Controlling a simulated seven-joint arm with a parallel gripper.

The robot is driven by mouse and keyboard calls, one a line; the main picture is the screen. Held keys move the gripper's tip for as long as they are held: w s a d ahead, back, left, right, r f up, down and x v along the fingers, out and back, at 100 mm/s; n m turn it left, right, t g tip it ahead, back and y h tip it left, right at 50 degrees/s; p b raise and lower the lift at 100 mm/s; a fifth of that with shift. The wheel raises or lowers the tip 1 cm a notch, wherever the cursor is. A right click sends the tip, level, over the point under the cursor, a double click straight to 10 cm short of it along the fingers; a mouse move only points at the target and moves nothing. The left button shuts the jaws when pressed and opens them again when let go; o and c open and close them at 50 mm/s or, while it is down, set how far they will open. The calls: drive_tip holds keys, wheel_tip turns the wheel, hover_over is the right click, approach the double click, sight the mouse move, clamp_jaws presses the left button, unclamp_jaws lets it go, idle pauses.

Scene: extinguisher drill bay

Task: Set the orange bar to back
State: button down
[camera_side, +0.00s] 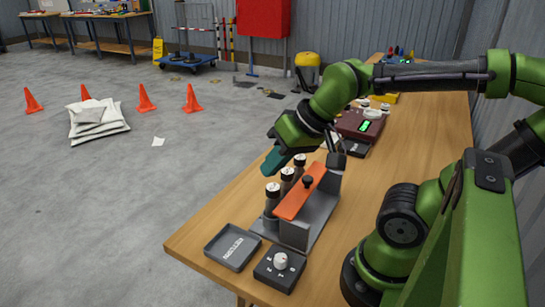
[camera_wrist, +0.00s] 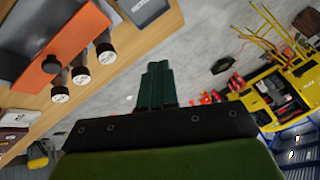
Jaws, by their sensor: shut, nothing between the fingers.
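The orange bar (camera_side: 294,199) lies sloping along a grey stand (camera_side: 318,217) near the front of the wooden bench, with a black knob on its upper face. It also shows in the wrist view (camera_wrist: 75,35) at the upper left, with the knob at its edge. Several dark cylinders with white caps (camera_side: 272,189) stand in a row along the bar's left side. My gripper (camera_side: 272,162) has teal fingers, shut and empty, above and left of the cylinders by the bench's left edge. Its fingers (camera_wrist: 157,80) point over the floor in the wrist view, apart from the bar.
A shallow grey tray (camera_side: 231,246) and a black box with a white dial (camera_side: 280,266) sit at the bench's front end. A maroon case with a green display (camera_side: 360,125) stands behind the stand. The bench's right side (camera_side: 431,133) has bare wood.

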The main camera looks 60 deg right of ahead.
sight(279, 211)
drive_tip(key=w+d+f+n+g+h, duration=0.1)
drive_tip(key=w+d+f+n+g, duration=0.1)
drive_tip(key=w+g, duration=0.35)
drive_tip(key=w+d+f+n+g+h, duration=0.1)
drive_tip(key=w+d+f+n+g, duration=0.1)
drive_tip(key=w+g, duration=0.4)
drive_tip(key=s+r+x, duration=0.1)
drive_tip(key=s+x, duration=0.1)
drive_tip(key=x, duration=0.9)
drive_tip(key=shift+s+f, duration=0.2)
drive_tip(key=shift+f, duration=0.1)
drive_tip(key=shift+s+t, duration=0.1)
drive_tip(key=shift+t, duration=0.15)
drive_tip(key=shift+s, duration=1.1)
